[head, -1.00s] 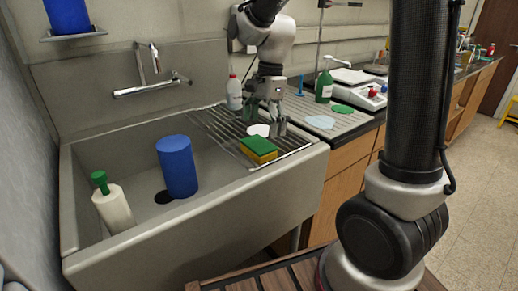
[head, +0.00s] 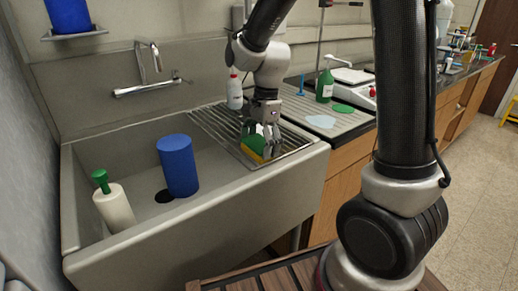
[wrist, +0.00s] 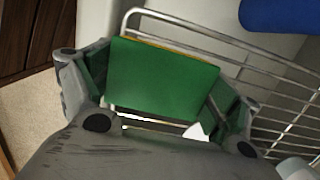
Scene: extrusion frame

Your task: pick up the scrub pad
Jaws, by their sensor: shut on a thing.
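The scrub pad (head: 254,146) is a block with a green top and a yellow side. It is at the wire rack on the right side of the sink, partly hidden behind my gripper in the head view. My gripper (head: 262,148) points down over the rack and is shut on the pad. In the wrist view the pad's green face (wrist: 162,82) fills the space between the two fingers, with a thin yellow edge along its top. I cannot tell whether the pad still touches the rack.
The wire rack (head: 212,123) spans the right part of the sink (head: 95,245). A blue cylinder (head: 178,166) and a white bottle with a green top (head: 114,208) stand in the basin. A white bottle with a red cap (head: 234,93) stands behind the rack. The faucet (head: 150,88) is at the back.

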